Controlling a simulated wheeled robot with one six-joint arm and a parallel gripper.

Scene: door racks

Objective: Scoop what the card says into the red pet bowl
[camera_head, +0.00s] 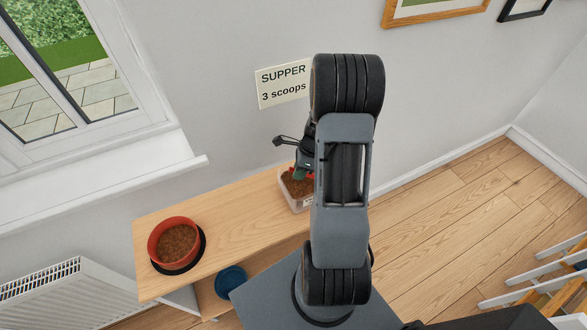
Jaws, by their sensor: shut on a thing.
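The card (283,83) on the wall reads "SUPPER 3 scoops". The red pet bowl (155,243) stands upright on a dark round mat at the left part of the wooden bench, with brown kibble in it. A clear tub (297,208) of brown kibble stands farther right on the bench, partly hidden by my arm. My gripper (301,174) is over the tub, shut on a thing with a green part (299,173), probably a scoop. Small red parts show beside it. The held thing's lower end and any load are hidden or too small to tell.
The bench top (232,216) is clear between bowl and tub. A blue round dish (231,279) sits lower, below the bench top. A window and sill (130,182) are at the left, a radiator (55,300) at lower left. White-and-wood slats (535,295) stand at lower right.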

